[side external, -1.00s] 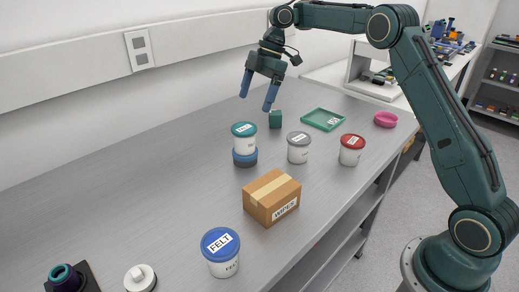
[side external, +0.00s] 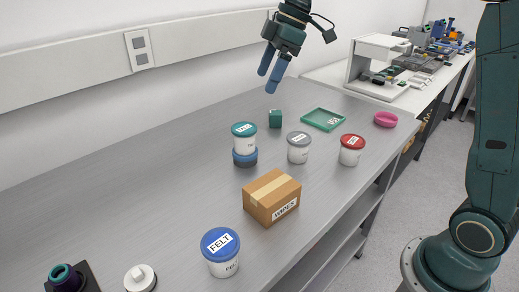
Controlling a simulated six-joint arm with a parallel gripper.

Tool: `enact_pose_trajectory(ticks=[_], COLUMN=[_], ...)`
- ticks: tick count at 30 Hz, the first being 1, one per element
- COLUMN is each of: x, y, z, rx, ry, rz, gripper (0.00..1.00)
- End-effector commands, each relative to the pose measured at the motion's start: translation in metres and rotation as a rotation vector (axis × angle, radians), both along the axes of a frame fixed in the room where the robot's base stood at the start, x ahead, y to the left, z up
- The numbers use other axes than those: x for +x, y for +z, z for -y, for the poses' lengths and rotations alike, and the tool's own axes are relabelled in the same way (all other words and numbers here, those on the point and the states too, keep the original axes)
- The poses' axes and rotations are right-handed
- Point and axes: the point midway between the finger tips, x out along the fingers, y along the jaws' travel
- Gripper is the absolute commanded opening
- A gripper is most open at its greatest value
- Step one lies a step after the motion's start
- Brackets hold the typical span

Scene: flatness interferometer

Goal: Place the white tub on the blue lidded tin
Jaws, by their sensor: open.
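A white tub (side external: 244,144) with a teal lid stands upright on the blue lidded tin (side external: 245,158), a low dark tin with a blue rim. The tub looks level and roughly centred on it. My gripper (side external: 267,82) is open and empty, pointing down in the air above and behind the stack, apart from it. Other white tubs stand on the bench: one with a grey lid (side external: 298,152), one with a red lid (side external: 350,156), and one with a blue lid marked FELT (side external: 222,260).
A cardboard box marked WIPES (side external: 272,198) sits in front of the stack. A small green block (side external: 275,119), a green tray (side external: 322,119) and a pink ring-shaped dish (side external: 386,119) lie farther back. The bench (side external: 120,195) is clear at left.

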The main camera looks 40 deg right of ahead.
Motion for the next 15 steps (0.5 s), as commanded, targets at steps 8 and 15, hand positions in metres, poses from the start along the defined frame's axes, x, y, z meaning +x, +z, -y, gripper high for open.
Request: enact_pose_trajectory(ticks=[8,15], x=[-0.062,-0.117], y=[0.019,0.019], z=[-0.011,-0.011], rx=[0.006,0.011], ry=[-0.212,-0.395], rz=[0.011,0.022], gripper=[0.88,0.88])
